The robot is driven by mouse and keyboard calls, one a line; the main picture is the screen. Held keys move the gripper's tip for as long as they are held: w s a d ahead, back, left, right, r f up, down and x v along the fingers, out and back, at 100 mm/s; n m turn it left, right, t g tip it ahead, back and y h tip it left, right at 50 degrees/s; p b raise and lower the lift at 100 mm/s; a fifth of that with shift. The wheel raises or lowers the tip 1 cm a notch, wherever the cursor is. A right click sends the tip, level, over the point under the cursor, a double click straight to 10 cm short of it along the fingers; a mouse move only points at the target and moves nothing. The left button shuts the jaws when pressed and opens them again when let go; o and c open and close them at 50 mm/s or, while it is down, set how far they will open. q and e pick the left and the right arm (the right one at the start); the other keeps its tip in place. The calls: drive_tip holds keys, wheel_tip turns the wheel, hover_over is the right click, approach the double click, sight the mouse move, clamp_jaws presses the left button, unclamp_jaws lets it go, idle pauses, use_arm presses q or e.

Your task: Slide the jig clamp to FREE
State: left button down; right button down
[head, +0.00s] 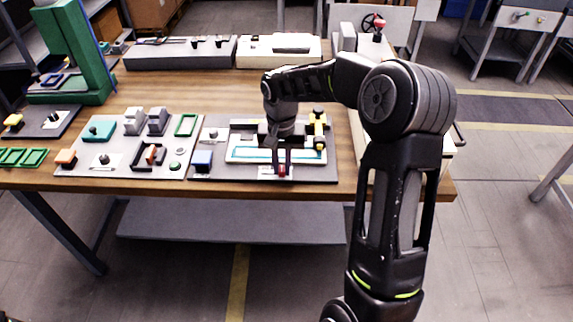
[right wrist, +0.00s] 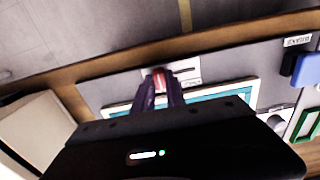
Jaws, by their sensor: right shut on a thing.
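The jig clamp's red slider knob (head: 282,170) sits on a small white label plate at the front of the grey jig board (head: 325,172). My right gripper (head: 281,168) reaches down over the board from behind and is shut on the red knob. In the right wrist view the red knob (right wrist: 160,78) shows between my right fingertips (right wrist: 161,84). The white plate (right wrist: 185,70) beside it carries markings too small to read. A white and teal frame (head: 240,150) lies on the board behind the knob. My left gripper is not in view.
A board with several parts (head: 125,160) lies further left. The wooden table's front edge (head: 330,190) is just before the jig.

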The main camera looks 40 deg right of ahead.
sight(262, 174)
drive_tip(key=w+a, duration=0.1)
drive_tip(key=a, duration=0.1)
drive_tip(key=w+a, duration=0.2)
drive_tip(key=shift+w+a, duration=0.15)
drive_tip(key=c, duration=1.4)
unclamp_jaws()
drive_tip(key=shift+o, duration=0.2)
drive_tip(key=shift+r, duration=0.15)
wheel_tip(262, 174, up, 8)
drive_tip(key=shift+f+b, duration=0.2)
drive_tip(key=shift+b, duration=0.15)
